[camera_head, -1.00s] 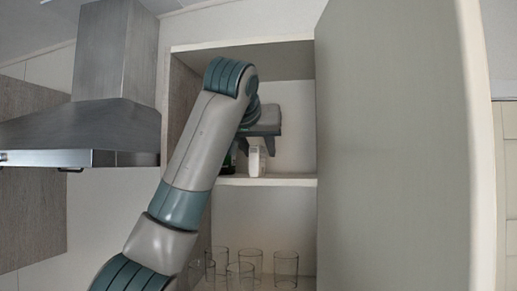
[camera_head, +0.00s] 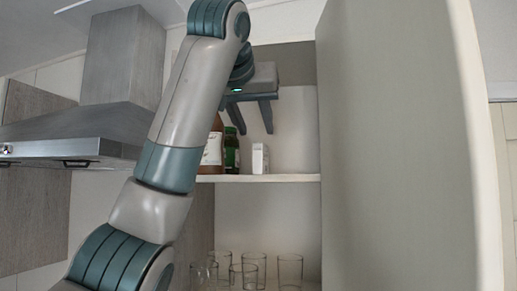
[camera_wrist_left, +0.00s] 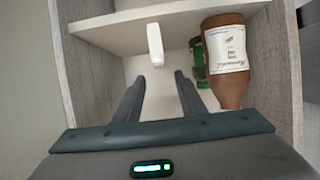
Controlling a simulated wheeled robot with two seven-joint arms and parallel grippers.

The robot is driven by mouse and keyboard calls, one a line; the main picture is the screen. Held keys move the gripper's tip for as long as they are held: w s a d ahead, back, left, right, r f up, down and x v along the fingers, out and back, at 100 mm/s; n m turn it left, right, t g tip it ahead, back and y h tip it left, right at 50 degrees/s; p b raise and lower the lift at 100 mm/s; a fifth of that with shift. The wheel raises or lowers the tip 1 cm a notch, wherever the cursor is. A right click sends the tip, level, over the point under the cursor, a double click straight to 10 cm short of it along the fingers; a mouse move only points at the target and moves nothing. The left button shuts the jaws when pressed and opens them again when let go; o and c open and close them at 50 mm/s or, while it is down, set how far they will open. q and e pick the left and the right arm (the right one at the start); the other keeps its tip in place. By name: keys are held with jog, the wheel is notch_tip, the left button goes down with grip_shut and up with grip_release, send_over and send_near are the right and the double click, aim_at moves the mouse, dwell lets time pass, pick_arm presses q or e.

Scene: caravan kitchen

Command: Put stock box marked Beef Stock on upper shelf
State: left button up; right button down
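A small white box (camera_head: 260,158) stands upright on the upper shelf (camera_head: 265,178) of the open cabinet. Its marking is too small to read, so I cannot confirm that it is the Beef Stock box. My left gripper (camera_head: 253,132) is above the box, open and empty, with its fingers apart from it. In the left wrist view, which shows the cabinet upside down, the box (camera_wrist_left: 155,45) rests on the shelf board (camera_wrist_left: 110,32) beyond the spread fingers (camera_wrist_left: 160,80). My right gripper is out of view.
A brown labelled bottle (camera_head: 212,150) and a green jar (camera_head: 231,150) stand left of the box. Several clear glasses (camera_head: 290,270) stand on the level below. The open cabinet door (camera_head: 395,150) is at the right, the range hood (camera_head: 75,135) at the left.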

pick_arm(q)
jog(key=shift+b+v, duration=0.45)
jog(key=shift+v, duration=1.05)
